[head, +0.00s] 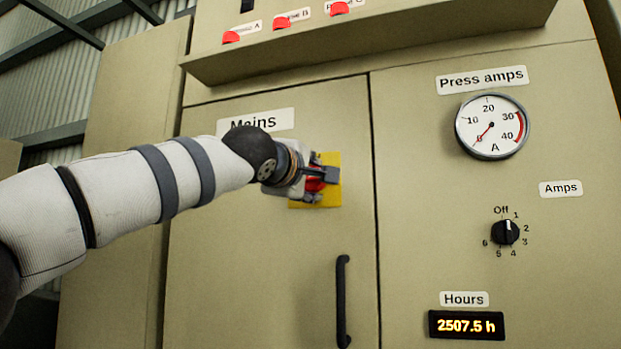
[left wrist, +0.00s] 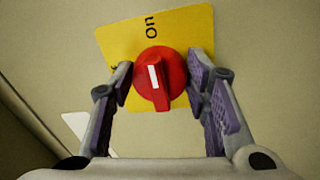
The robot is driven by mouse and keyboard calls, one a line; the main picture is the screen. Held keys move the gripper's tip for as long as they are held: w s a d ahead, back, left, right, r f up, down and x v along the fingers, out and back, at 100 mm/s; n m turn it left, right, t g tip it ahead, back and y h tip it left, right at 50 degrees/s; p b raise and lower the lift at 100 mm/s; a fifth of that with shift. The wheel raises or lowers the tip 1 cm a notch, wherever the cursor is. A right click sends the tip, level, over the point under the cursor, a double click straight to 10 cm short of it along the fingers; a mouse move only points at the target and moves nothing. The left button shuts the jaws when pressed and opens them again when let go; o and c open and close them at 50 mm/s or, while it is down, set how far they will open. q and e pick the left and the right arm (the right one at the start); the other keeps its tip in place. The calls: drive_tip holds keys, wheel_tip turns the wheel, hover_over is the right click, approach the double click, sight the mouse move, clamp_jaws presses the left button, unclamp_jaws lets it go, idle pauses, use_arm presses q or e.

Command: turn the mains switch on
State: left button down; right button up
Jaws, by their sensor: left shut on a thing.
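The mains switch is a red round knob (left wrist: 160,78) with a white mark, on a yellow plate (left wrist: 190,25) fixed to the cabinet door. In the left wrist view the white mark points up, roughly toward the word "On" on the plate. A second word at the plate's left is mostly hidden by a finger. My left gripper (left wrist: 161,82) is shut on the knob, one finger on each side. In the head view the gripper (head: 322,178) covers much of the plate (head: 331,158), and only bits of the red knob (head: 315,185) show. My right gripper is out of view.
A "Mains" label (head: 256,122) is above the switch, partly behind my left arm. A black door handle (head: 343,302) is below right. To the right are a press amps gauge (head: 491,126) reading about zero, an amps selector (head: 505,232) and an hours display (head: 466,325). A ledge (head: 370,50) juts out above.

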use_arm(q)
drive_tip(key=c, duration=0.9)
unclamp_jaws()
drive_tip(key=shift+w, duration=0.1)
drive_tip(key=shift+o, duration=0.2)
drive_tip(key=v, duration=1.2)
drive_tip(key=shift+a, duration=0.1)
